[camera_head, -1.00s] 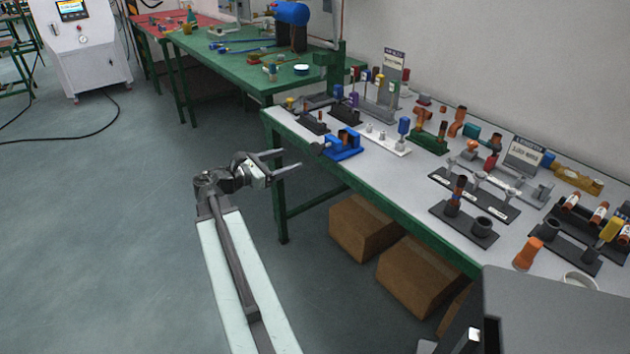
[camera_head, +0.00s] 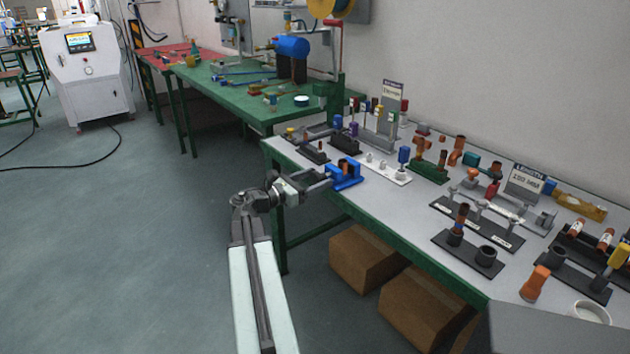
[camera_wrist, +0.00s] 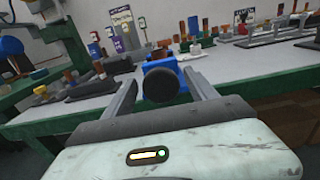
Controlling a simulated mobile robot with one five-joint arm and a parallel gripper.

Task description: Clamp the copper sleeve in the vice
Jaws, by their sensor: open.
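The blue vice (camera_head: 345,182) stands at the front left edge of the grey-topped bench. A copper sleeve (camera_head: 343,166) is upright at its jaws; I cannot tell how tightly it sits. My gripper (camera_head: 328,178) is open at the vice's front. In the wrist view, the vice's dark round handle (camera_wrist: 161,87) lies between my two spread fingers (camera_wrist: 162,90), with the blue vice body (camera_wrist: 166,66) just behind it. I see no clear contact between the fingers and the handle. The sleeve is hard to separate from copper parts behind it in the wrist view.
A white-based rack (camera_head: 384,170) with a blue-topped piece stands right of the vice. Dark stands and copper fittings crowd the bench farther right. The green bench (camera_head: 222,95) is behind. Cardboard boxes (camera_head: 360,262) sit below.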

